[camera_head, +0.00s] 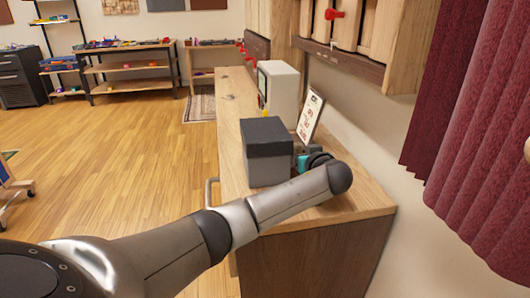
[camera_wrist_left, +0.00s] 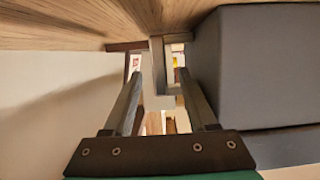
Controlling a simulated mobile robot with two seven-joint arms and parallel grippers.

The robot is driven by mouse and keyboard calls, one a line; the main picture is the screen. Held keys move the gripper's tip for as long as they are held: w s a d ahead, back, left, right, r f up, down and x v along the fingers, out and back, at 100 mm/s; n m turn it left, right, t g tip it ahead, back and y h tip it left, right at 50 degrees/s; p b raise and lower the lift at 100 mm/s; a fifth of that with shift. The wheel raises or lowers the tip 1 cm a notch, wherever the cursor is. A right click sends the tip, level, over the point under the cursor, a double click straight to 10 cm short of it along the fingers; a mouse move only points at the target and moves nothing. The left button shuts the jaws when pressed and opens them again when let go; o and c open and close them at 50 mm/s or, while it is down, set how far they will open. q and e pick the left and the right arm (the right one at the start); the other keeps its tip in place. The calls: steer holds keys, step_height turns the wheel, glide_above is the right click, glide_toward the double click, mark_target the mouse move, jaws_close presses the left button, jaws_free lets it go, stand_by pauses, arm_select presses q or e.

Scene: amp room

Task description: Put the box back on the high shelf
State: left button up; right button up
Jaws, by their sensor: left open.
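A grey box (camera_head: 268,165) with a darker lid stands upright on the wooden counter (camera_head: 236,110). My left arm comes in from the left and reaches across the counter's near end. My left gripper (camera_wrist_left: 160,85) is beside the box, on its right side in the head view, mostly hidden there behind my wrist. In the left wrist view its two fingers are apart with no box between them. The box (camera_wrist_left: 262,70) fills the right side of that view, close to one finger; I cannot tell whether they touch. My right gripper is not in view.
A sign board (camera_head: 310,115) and a white appliance (camera_head: 278,88) stand behind the box. Wooden cabinets with a ledge (camera_head: 345,62) hang on the wall above the counter. A red curtain (camera_head: 485,150) hangs at right. The wooden floor (camera_head: 120,150) at left is mostly open.

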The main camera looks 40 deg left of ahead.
arm_select(q)
jaws_close()
stand_by(0.3)
stand_by(1.0)
steer(key=shift+r, duration=0.1)
